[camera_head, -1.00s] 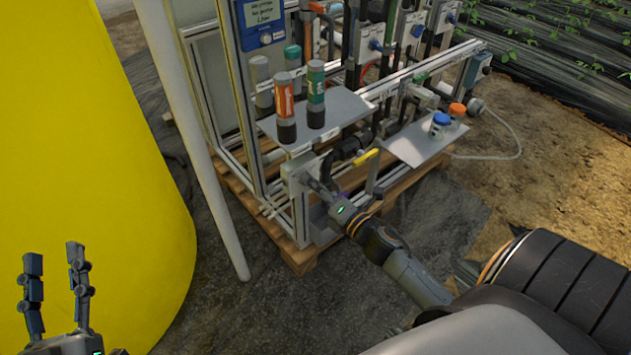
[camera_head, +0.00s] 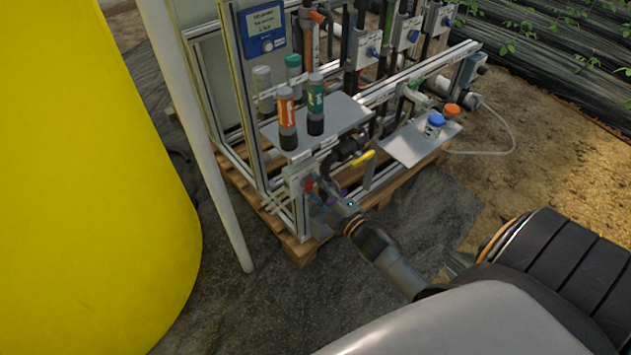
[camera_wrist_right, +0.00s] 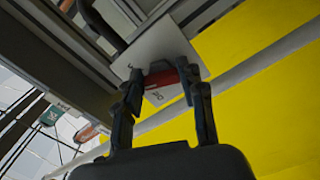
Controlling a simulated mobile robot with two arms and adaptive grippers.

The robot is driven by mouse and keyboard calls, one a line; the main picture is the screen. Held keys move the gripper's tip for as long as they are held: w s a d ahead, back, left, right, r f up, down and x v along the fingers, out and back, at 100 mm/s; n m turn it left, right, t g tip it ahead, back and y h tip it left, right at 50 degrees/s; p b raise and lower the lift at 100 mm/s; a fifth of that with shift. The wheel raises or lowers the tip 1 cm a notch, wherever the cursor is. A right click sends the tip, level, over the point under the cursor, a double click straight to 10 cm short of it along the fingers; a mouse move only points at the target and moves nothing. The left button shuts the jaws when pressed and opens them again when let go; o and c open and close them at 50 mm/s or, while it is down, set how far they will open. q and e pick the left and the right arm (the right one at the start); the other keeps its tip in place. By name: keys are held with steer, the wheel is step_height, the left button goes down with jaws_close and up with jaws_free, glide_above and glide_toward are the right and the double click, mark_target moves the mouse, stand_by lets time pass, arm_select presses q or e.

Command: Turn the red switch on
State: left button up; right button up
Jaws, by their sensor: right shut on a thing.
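The red switch (camera_wrist_right: 160,78) sits on a light grey plate (camera_wrist_right: 150,50) in the right wrist view, with small dark lettering beside it. My right gripper (camera_wrist_right: 162,84) has its two fingers on either side of the switch and is shut on it. In the head view, the red switch (camera_head: 309,185) shows as a small red spot on a box at the skid's near lower corner. My right gripper (camera_head: 323,190) reaches it from the right. The fingers partly hide the switch, and its exact angle is hard to tell. My left gripper is out of view.
A yellow-handled valve (camera_head: 363,158) is close to my right gripper. A white pole (camera_head: 215,180) and a big yellow tank (camera_head: 90,180) stand to the left. Dark ground in front is clear.

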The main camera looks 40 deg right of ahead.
arm_select(q)
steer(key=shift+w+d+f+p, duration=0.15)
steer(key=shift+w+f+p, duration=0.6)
steer(key=shift+p, duration=0.35)
arm_select(e)
steer(key=shift+f+m, duration=0.15)
steer(key=shift+m, duration=2.15)
steer(key=o, duration=1.2)
steer(key=shift+c, duration=0.2)
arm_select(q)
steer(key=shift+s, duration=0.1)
arm_select(e)
steer(key=shift+s, duration=0.1)
steer(key=s, duration=1.2)
steer(key=shift+d, duration=0.4)
